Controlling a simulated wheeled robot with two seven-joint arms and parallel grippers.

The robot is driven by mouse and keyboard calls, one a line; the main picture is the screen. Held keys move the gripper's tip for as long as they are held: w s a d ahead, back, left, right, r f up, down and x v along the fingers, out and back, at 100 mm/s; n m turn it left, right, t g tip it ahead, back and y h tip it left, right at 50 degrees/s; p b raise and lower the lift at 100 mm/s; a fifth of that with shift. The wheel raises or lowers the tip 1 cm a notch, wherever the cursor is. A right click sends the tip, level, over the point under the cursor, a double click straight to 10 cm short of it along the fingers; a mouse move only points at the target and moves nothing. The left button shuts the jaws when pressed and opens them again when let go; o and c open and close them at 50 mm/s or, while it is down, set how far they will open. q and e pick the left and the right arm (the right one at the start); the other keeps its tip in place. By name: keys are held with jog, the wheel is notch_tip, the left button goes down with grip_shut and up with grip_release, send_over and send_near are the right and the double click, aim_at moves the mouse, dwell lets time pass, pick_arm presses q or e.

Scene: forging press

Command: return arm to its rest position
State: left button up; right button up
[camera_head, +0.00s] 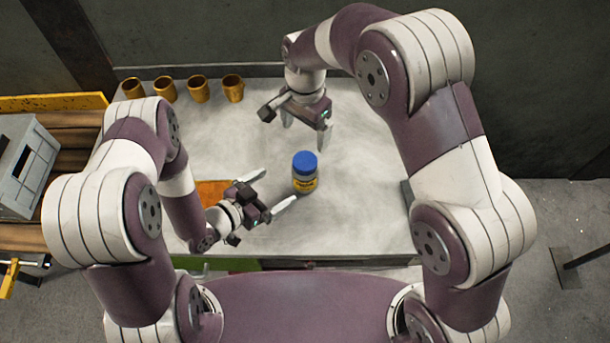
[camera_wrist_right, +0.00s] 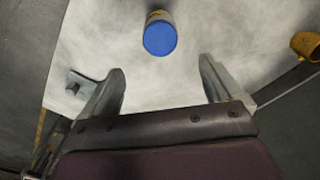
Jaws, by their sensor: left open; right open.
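My right gripper (camera_head: 306,122) hangs above the far middle of the grey worktable (camera_head: 365,215), open and empty. Its two spread fingers also show in the right wrist view (camera_wrist_right: 160,88). My left gripper (camera_head: 275,192) is lower in the head view, open and empty, with its fingers pointing right. A jar with a blue lid and yellow label (camera_head: 304,172) stands upright on the table, just right of the left gripper's fingers and apart from them. In the right wrist view the jar (camera_wrist_right: 160,35) lies beyond the fingertips, apart from both fingers.
Several yellow cups (camera_head: 198,89) stand in a row along the table's back left edge; one shows in the right wrist view (camera_wrist_right: 305,45). An orange patch (camera_head: 212,192) lies beside my left forearm. A grey crate (camera_head: 25,165) sits at far left. The table's right half is mostly clear.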

pick_arm(q)
jog(key=shift+s+a+r, duration=0.15)
jog(key=shift+s+a, duration=0.05)
jog(key=shift+s, duration=0.05)
dwell(0.4)
jog(key=w+a+r+n+g+y, duration=0.3)
jog(key=w+a+r+y, duration=0.25)
jog(key=a+y, duration=0.35)
jog(key=s+r+n+g, duration=0.5)
jog(key=s+r, duration=0.4)
jog(key=s, duration=0.3)
jog(key=shift+s+a+r+n+y, duration=0.25)
jog(key=shift+a+n+y, duration=0.15)
pick_arm(e)
jog(key=s+d+r+n+t, duration=0.1)
jog(key=s+d+r+n, duration=0.1)
jog(key=s+d+n, duration=0.6)
jog(key=s+d, duration=0.7)
jog(key=d, duration=0.3)
jog(key=shift+s+d+r, duration=0.2)
jog(key=shift+r, duration=0.1)
pick_arm(q)
jog(key=shift+s, duration=0.15)
pick_arm(e)
jog(key=shift+s, duration=0.15)
